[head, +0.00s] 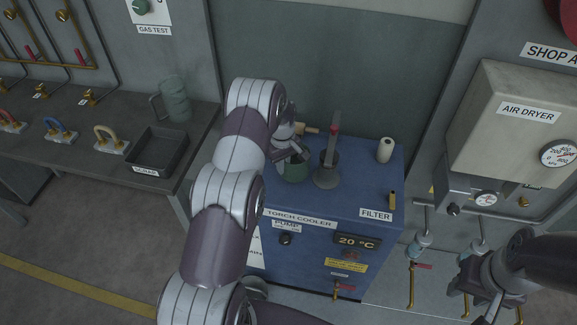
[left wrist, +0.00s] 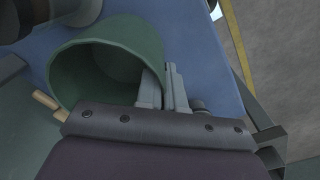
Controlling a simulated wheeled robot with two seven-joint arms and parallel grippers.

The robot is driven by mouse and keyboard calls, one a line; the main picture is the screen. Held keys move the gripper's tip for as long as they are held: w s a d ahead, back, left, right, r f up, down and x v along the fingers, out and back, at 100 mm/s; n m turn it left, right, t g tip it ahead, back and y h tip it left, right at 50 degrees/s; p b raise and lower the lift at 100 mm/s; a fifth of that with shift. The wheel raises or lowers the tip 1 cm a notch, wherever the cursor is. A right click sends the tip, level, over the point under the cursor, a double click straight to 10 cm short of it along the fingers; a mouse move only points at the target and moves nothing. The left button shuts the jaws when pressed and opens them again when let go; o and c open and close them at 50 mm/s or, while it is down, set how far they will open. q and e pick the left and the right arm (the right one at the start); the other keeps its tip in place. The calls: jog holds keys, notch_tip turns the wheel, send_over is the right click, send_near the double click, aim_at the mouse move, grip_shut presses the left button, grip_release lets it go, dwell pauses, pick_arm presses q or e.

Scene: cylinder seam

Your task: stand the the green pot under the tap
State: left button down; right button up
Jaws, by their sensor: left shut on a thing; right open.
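The green pot (head: 295,172) is on or just above the blue cooler's top, partly hidden by my left arm. In the left wrist view the pot (left wrist: 105,62) shows its open mouth. My left gripper (head: 291,152) is shut on its rim; the fingers (left wrist: 165,88) meet at the pot's wall. A grey upright fitting with a red part, apparently the tap (head: 335,131), stands just right of the pot, with a round grey base (head: 327,179) below. Whether they touch is unclear. My right gripper (head: 492,292) is open and empty at the lower right.
The blue torch cooler (head: 365,190) carries a white roll (head: 385,150) and a small brass piece (head: 392,200). A wooden handle (head: 311,129) shows behind my gripper. A bench with a dark tray (head: 158,150) and a grey-green jug (head: 174,100) is at left. An air dryer (head: 515,120) hangs at right.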

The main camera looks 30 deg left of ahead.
pick_arm(q)
jog(key=f, duration=0.3)
jog(key=shift+w+f+p, duration=0.3)
jog(key=shift+w+f, duration=0.1)
jog(key=shift+f, duration=0.2)
jog(key=shift+r, duration=0.15)
jog(key=shift+s+f+b, duration=0.25)
jog(key=shift+b, duration=0.1)
jog(key=c, duration=1.3)
grip_release()
jog(key=shift+w, duration=0.1)
jog(key=shift+o, duration=0.2)
pick_arm(e)
jog(key=shift+w+r, duration=0.1)
jog(key=shift+w, duration=0.3)
